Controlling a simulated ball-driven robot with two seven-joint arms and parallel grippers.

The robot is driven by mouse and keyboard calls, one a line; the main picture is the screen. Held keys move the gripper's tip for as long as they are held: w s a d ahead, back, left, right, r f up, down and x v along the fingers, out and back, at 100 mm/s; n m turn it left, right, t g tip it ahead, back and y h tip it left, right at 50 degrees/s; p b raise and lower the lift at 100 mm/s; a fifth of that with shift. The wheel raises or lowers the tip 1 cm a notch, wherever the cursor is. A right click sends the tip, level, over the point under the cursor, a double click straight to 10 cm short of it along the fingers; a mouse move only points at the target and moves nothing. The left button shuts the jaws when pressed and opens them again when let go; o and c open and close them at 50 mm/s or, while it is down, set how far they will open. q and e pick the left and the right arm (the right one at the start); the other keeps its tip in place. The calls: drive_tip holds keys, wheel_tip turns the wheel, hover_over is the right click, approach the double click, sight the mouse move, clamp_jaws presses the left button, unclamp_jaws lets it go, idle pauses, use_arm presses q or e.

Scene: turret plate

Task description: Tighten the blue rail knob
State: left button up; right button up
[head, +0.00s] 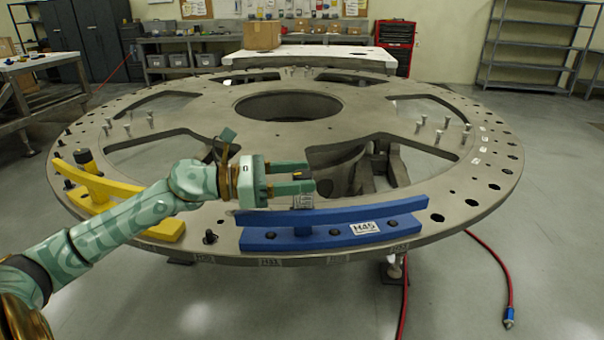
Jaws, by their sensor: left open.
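The blue rail (385,212) is a curved blue bar above a blue base plate labelled H45 (330,236), at the plate's near edge. Its knob (302,200) is a short grey-black piece behind the bar, partly hidden by my gripper and the rail. My left gripper (304,177) comes in from the left with its green fingers open and pointing right. The fingers are at the knob, its dark top showing between them. I cannot tell whether they touch it. My right gripper is out of view.
The big grey turret plate (400,130) has large openings and upright bolts. A yellow rail (110,184) with a black knob (86,160) is at the left. A red hose (495,262) lies on the floor at the right.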

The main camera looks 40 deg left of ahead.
use_arm(q)
drive_tip(key=p+v, duration=0.1)
drive_tip(key=v, duration=0.5)
drive_tip(key=shift+p, duration=0.3)
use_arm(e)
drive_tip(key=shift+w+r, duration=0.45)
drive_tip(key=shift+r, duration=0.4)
use_arm(q)
drive_tip(key=shift+o, duration=0.3)
drive_tip(key=shift+s+r, duration=0.1)
drive_tip(key=shift+s, duration=0.05)
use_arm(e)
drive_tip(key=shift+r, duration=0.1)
